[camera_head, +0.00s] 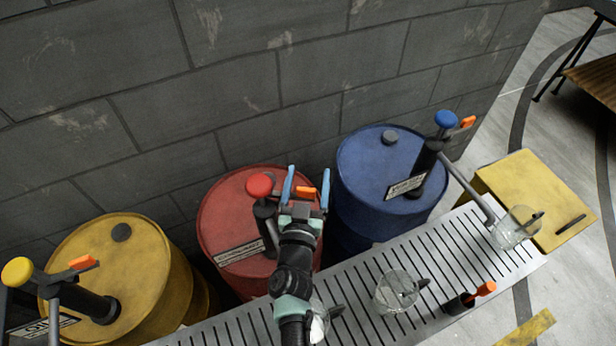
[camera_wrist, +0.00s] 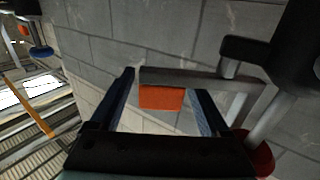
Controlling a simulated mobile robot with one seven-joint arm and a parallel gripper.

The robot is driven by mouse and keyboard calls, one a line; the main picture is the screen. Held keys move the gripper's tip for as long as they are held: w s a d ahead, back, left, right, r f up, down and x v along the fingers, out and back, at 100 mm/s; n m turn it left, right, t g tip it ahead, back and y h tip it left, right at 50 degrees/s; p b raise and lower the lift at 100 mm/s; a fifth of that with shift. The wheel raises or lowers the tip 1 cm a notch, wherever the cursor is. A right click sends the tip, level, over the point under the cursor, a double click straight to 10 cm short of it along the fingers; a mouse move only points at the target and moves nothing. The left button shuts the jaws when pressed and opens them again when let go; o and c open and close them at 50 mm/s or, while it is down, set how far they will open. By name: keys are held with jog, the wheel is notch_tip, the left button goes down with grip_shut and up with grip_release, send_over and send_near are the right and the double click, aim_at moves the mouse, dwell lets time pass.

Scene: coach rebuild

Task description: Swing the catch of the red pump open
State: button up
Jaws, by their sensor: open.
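The red pump (camera_head: 262,187) stands on the red drum (camera_head: 222,215), with a red knob on top. Its orange catch (camera_head: 305,192) lies between the two blue fingers of my gripper (camera_head: 307,188). In the wrist view the orange catch (camera_wrist: 161,97) sits at the end of a grey bar, between the fingers of my open gripper (camera_wrist: 165,95). I see a gap on the left finger's side; contact on the right side cannot be told. My arm hides part of the red drum and the pump's lower part.
A yellow drum (camera_head: 150,262) with a yellow-knobbed pump stands left, and a blue drum (camera_head: 365,165) with a blue-knobbed pump right. A slatted rack (camera_head: 440,250) in front carries glass jugs (camera_head: 393,291). A block wall (camera_head: 240,90) rises close behind the drums.

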jog(key=shift+r, duration=0.1)
notch_tip(320, 180, up, 10)
jog(key=p, duration=0.7)
jog(key=shift+p, duration=0.3)
jog(key=shift+c, duration=0.2)
